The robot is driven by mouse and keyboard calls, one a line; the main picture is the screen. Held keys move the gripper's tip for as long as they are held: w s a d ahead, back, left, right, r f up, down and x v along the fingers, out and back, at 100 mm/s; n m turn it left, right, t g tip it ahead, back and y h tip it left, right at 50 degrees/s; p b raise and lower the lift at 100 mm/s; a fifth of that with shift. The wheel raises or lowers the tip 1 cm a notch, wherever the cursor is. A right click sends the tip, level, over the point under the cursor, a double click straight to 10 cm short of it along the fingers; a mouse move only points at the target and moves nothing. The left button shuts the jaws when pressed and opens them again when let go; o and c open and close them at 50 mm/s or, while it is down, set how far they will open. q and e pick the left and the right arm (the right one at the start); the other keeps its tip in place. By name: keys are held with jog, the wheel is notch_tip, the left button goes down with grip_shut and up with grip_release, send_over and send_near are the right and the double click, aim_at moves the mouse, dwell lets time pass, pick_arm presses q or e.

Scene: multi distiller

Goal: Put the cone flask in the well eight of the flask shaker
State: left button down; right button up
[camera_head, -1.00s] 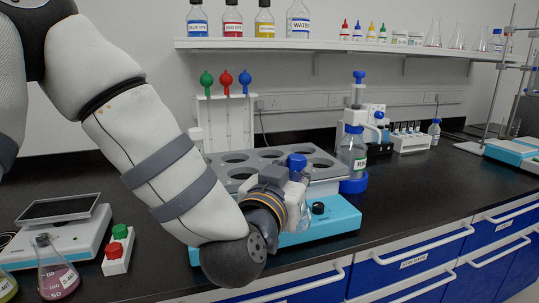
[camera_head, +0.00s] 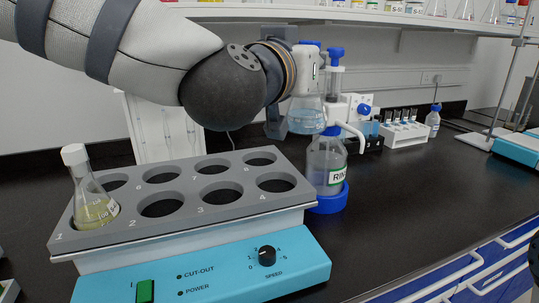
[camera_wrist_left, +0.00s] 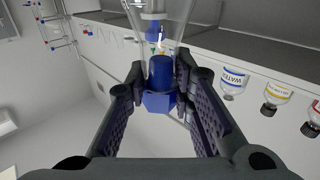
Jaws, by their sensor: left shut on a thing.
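A conical flask (camera_head: 306,115) with pale blue liquid and a blue cap hangs upright from my left gripper (camera_head: 308,60), just behind and right of the shaker's back right corner. In the left wrist view my left gripper (camera_wrist_left: 160,88) is shut around the blue cap (camera_wrist_left: 161,75). The flask shaker (camera_head: 205,268) has a grey rack with two rows of numbered wells. Well eight (camera_head: 260,159), at the back right, is empty. Another flask (camera_head: 94,203) with yellowish liquid and a white cap stands in well one at the front left.
A rinse bottle (camera_head: 326,160) on a blue base stands right of the shaker, close below the held flask. A white rack of small vials (camera_head: 404,133) is farther right. A shelf (camera_head: 420,15) runs overhead.

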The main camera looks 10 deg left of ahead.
pick_arm(q)
jog(key=shift+w+a, duration=0.15)
jog(key=shift+w, duration=0.1)
jog(key=w+a+f+b, duration=0.1)
jog(key=w+a+f, duration=0.7)
jog(key=f, duration=0.5)
jog(key=shift+a, duration=1.2)
pick_arm(e)
jog(key=shift+s+f+g, duration=0.4)
jog(key=shift+s+f, duration=0.5)
jog(key=shift+s, duration=0.2)
pick_arm(q)
jog(key=c, duration=1.4)
grip_release()
jog(key=shift+w, duration=0.1)
